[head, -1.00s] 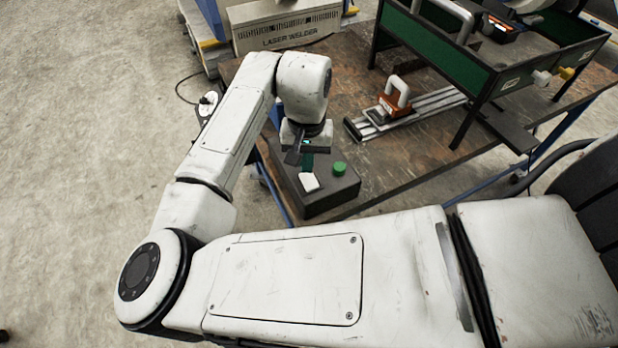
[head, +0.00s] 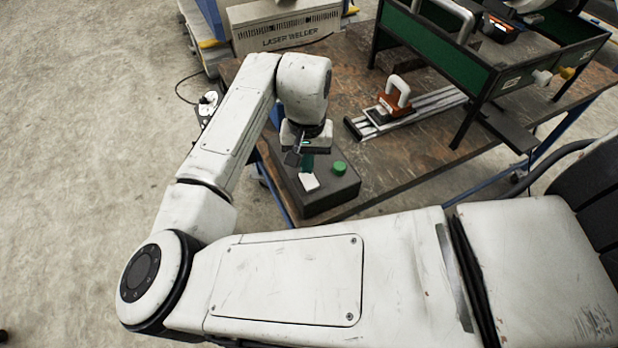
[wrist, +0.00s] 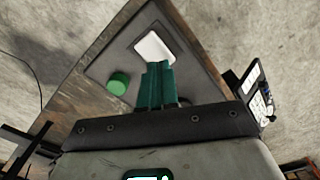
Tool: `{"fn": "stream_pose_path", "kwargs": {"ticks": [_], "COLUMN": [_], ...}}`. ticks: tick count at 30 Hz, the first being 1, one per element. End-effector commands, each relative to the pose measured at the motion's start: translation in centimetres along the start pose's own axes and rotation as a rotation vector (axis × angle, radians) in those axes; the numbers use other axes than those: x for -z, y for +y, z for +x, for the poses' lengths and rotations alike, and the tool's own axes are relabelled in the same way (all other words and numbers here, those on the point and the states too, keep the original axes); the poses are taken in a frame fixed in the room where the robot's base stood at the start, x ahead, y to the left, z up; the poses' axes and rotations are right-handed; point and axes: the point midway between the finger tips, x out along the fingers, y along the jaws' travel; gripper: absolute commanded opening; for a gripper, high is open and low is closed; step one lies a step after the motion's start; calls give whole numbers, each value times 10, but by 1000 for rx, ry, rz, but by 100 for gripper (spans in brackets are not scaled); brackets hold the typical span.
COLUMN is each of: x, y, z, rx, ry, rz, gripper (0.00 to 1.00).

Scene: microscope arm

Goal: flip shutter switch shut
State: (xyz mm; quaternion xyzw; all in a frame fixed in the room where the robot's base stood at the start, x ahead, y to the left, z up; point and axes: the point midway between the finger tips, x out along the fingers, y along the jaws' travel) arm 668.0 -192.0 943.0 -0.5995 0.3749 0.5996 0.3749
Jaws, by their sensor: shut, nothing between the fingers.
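The shutter switch is a white rocker (head: 309,181) on top of a dark grey control box (head: 333,197) at the table's near left corner. It also shows in the wrist view (wrist: 154,47). A round green button (head: 339,168) sits to its right in the head view. My gripper (head: 306,169) has green fingers and is shut and empty. In the wrist view its fingertips (wrist: 157,68) overlap the rocker's near edge. I cannot tell whether they touch it. The part of the rocker behind the fingers is hidden.
A metal rail with an orange slide and white handle (head: 395,97) lies to the right on the brown table (head: 400,165). A green-sided frame (head: 435,52) stands behind it. A laser welder unit (head: 285,27) stands beyond the table.

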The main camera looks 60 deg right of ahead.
Motion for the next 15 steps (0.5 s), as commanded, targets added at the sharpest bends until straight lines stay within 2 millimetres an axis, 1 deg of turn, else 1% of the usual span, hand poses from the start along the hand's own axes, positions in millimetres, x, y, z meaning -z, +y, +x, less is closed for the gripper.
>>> {"fn": "stream_pose_path", "kwargs": {"ticks": [15], "x": [0], "y": [0], "z": [8], "rx": [-1], "ry": [0], "rz": [0], "gripper": [0]}}
